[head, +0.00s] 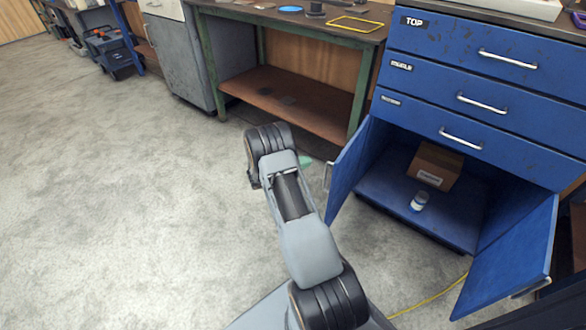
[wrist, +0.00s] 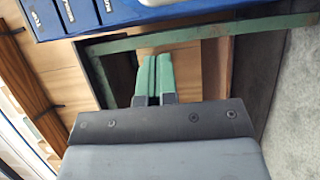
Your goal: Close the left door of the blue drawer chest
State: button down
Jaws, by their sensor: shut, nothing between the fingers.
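The blue drawer chest (head: 470,105) stands at the right of the head view, with three drawers above an open cupboard. Its left door (head: 348,170) stands open, swung out toward me, with a pale handle (head: 327,177) on its outer face. Its right door (head: 512,258) is also open. My gripper (head: 305,162) is mostly hidden behind my arm, just left of the left door; a green fingertip shows. In the wrist view the green fingers (wrist: 157,62) are together and empty. Blue chest surface (wrist: 110,15) fills the top edge there. Contact with the door cannot be told.
A green-framed workbench (head: 285,100) stands left of the chest. A yellow cable (head: 430,298) lies on the floor under the right door. The floor at left is clear.

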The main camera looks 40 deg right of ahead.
jog(key=shift+s+d+b, duration=0.45)
jog(key=shift+s+d, duration=1.2)
jog(key=shift+s, duration=0.2)
jog(key=shift+a, duration=0.1)
